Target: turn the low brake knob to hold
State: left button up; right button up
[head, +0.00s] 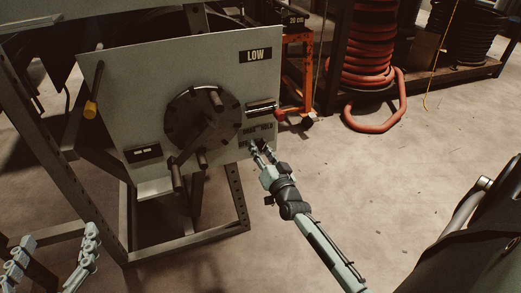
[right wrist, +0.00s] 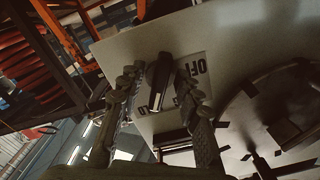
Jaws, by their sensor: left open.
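The low brake knob (right wrist: 160,80) is a dark elongated handle on a pale label plate on the grey panel. In the right wrist view the upside-down word OFF lies to its right, and part of another word lies to its left. My right gripper (right wrist: 157,82) is open, its fingers on either side of the knob with a gap visible on the left. In the head view the right gripper (head: 257,146) is at the panel's lower right corner and mostly hides the knob. My left gripper (head: 52,256) is open and empty at the lower left, away from the panel.
The panel (head: 130,80) carries a LOW sign (head: 258,55) and a large dark wheel (head: 203,120) with protruding handles left of my right gripper. An orange frame (head: 298,80) stands just behind. A red hose coil (head: 370,60) sits further back.

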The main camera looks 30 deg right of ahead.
jog(key=v, duration=1.2)
jog(key=shift+s, duration=0.1)
